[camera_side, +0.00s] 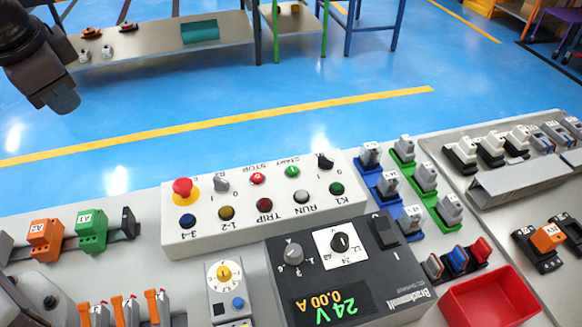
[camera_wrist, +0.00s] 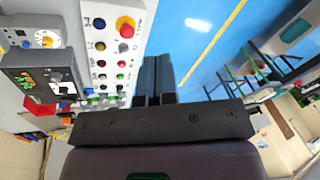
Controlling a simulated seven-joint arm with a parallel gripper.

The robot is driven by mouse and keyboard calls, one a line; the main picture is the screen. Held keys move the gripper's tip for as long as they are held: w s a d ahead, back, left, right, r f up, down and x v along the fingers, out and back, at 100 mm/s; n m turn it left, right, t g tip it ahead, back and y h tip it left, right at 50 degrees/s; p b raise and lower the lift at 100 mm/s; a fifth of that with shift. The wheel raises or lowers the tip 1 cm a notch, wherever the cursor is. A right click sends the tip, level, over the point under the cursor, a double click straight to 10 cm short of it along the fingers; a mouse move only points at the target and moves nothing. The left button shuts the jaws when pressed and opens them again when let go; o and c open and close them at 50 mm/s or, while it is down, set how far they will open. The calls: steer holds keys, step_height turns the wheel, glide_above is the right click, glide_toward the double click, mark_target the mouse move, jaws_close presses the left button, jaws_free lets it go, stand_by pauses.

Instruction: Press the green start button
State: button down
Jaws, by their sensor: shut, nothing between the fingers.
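The green start button (camera_side: 292,171) sits in the upper row of the white control box (camera_side: 225,238), beside the red stop button (camera_side: 257,179). It also shows small in the wrist view (camera_wrist: 120,76). My gripper (camera_wrist: 156,60) shows in the wrist view with its two dark fingers side by side, shut and empty. The fingers appear to the right of the box in that view, apart from the start button. In the side view, a dark part of my arm is at the top left; the fingertips cannot be made out there.
A red mushroom button (camera_side: 182,188) and a black knob (camera_side: 325,160) share the upper row. Another green button (camera_side: 336,188) is in the other row. A dark power supply (camera_side: 345,275) and a red bin (camera_side: 490,300) stand nearby. Blue floor (camera_side: 300,110) lies beyond the bench.

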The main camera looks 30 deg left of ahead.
steer(key=w+d+f+m+t, duration=0.1)
steer(key=w+d+f+m, duration=0.15)
steer(key=w, duration=0.25)
steer(key=w+d+f+m, duration=0.2)
steer(key=w+f, duration=0.2)
steer(key=w, duration=0.1)
steer(key=m+t+h, duration=0.3)
steer(key=m+h, duration=0.5)
steer(key=m, duration=0.1)
glide_above(292, 171)
step_height(292, 171, down, 5)
steer(key=shift+r, duration=0.1)
steer(key=shift+s, duration=0.1)
step_height(292, 171, down, 3)
steer(key=shift+d+f, duration=0.1)
steer(key=shift+f, duration=2.8)
